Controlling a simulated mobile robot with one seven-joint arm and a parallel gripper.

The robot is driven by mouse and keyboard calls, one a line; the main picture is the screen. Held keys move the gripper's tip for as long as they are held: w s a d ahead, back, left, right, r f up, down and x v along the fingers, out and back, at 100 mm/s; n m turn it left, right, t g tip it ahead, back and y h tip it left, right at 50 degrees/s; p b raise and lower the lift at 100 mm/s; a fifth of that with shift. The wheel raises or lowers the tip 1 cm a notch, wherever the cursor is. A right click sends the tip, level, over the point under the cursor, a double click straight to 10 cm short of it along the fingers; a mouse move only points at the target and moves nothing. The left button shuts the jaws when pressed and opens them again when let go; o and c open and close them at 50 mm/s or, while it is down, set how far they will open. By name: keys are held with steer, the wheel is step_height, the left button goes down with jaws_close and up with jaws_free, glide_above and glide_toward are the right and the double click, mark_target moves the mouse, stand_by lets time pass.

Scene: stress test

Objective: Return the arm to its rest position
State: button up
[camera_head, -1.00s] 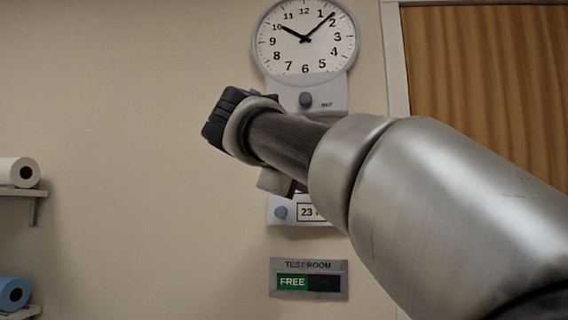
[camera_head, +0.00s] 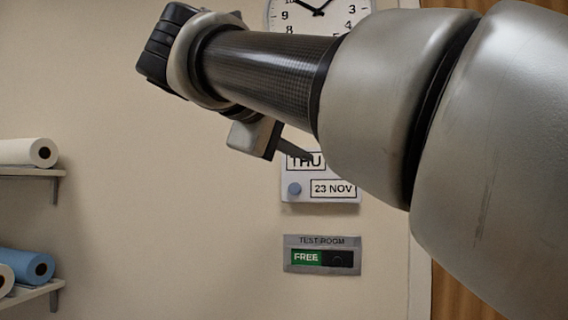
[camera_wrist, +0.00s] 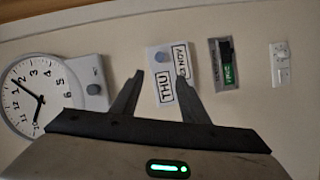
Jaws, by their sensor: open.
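My arm (camera_head: 265,72) reaches from the right edge of the head view to the upper left, raised in front of the wall. A black ribbed end piece (camera_head: 165,45) shows at its far left tip. I cannot make out both gripper fingers in the head view. In the wrist view my gripper (camera_wrist: 160,80) shows two dark fingers spread apart, open, with nothing between them but the wall and its calendar beyond.
A clock (camera_head: 285,18), partly hidden by my arm, a calendar (camera_head: 320,200) and a "FREE" sign (camera_head: 322,257) are on the wall. Shelves (camera_head: 30,172) with paper rolls (camera_head: 28,153) are at the left. A wooden door (camera_head: 460,305) is behind my arm. A switch plate (camera_wrist: 281,64) shows in the wrist view.

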steer(key=shift+d, duration=0.1)
steer(key=s+d+f+m+g+y+p, duration=0.1)
steer(key=s+d+f+g+p, duration=0.1)
steer(key=d+f, duration=0.3)
steer(key=s+d+f+m+g+y+p, duration=0.1)
steer(key=s+d+f+g+p, duration=0.15)
steer(key=f, duration=0.55)
steer(key=s+d+f+g+y+p, duration=0.1)
steer(key=s+d+f+p, duration=0.15)
steer(key=f, duration=0.35)
steer(key=s+f+m+g+y+p, duration=0.2)
steer(key=s+f+m+y+p, duration=0.2)
steer(key=s+f, duration=0.7)
step_height(320, 180, down, 4)
steer(key=shift+s+a+f+m+g+y, duration=0.15)
steer(key=shift+s+m+g+y, duration=0.15)
steer(key=shift+m+y, duration=0.65)
steer(key=shift+m+h, duration=0.25)
